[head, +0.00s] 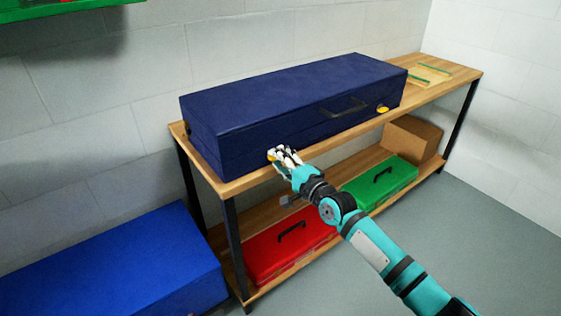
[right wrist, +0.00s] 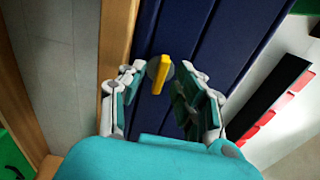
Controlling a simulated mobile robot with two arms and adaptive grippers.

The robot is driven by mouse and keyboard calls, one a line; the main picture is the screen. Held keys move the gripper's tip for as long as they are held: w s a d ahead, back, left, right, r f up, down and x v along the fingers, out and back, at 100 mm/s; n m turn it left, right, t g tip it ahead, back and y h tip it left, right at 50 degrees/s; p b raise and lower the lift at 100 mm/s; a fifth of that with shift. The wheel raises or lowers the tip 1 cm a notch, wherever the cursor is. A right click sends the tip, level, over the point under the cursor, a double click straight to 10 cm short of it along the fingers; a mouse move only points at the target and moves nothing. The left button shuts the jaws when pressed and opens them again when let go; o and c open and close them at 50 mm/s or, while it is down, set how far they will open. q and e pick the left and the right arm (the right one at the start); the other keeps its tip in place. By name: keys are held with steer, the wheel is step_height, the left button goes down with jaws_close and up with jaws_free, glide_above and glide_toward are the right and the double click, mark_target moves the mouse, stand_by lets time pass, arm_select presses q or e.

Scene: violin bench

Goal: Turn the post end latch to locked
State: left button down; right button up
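A long dark blue case (head: 290,100) lies shut on the wooden bench, with a black handle (head: 343,107) on its front. One yellow latch (head: 382,109) is near the front's right end. Another yellow latch (head: 271,157) is near the left part, partly covered by my right gripper (head: 285,156). In the right wrist view this latch is a yellow bar (right wrist: 161,78) on a grey round base. The right gripper (right wrist: 160,92) is open, its fingers on either side of the bar with gaps visible. I cannot tell which latch is the post end one. My left gripper is out of view.
The bench top (head: 465,73) holds small green-edged pieces (head: 433,69) at right. The lower shelf holds a red case (head: 290,241), a green case (head: 378,186) and a cardboard box (head: 412,143). A blue box (head: 120,265) stands at lower left.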

jaws_close()
steer(key=shift+n, duration=0.4)
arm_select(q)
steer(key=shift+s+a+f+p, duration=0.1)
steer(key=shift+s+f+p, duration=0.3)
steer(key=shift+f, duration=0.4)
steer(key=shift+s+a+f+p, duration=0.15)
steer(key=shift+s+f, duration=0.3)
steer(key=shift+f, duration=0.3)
arm_select(e)
steer(key=shift+f+n, duration=0.1)
steer(key=shift+n, duration=8.5)
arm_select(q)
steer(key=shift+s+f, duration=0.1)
